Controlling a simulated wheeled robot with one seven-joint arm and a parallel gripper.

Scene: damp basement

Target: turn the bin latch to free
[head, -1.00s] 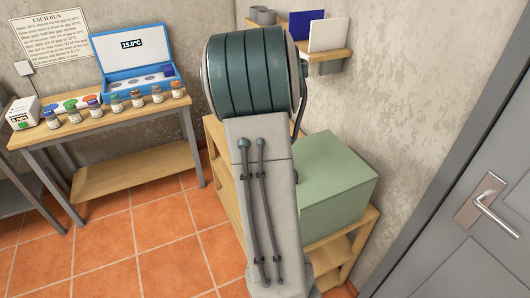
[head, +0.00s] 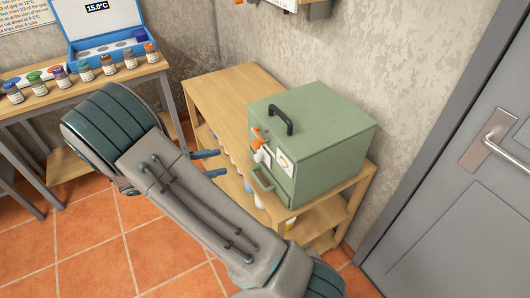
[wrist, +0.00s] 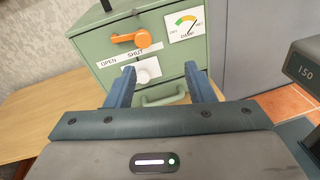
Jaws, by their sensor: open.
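The green bin (head: 325,135) stands on a wooden shelf unit, with a black handle (head: 283,117) on its lid. On its front, the orange latch lever (wrist: 130,38) lies roughly level, its round hub at the right and its arm to the left. A strip below it reads OPEN and SHUT. The latch also shows in the head view (head: 258,139). A pale knob-like part (wrist: 147,70) sits lower, seen between my fingers. My gripper (wrist: 160,68) is open and empty, in front of the bin and below the latch; it also shows in the head view (head: 218,163).
A dial marked DAMP (wrist: 185,25) is right of the latch. A green pull handle (head: 263,180) is low on the front. The shelf top (head: 225,90) left of the bin is bare. A table with small jars (head: 86,71) stands left; a grey door (head: 470,170) is right.

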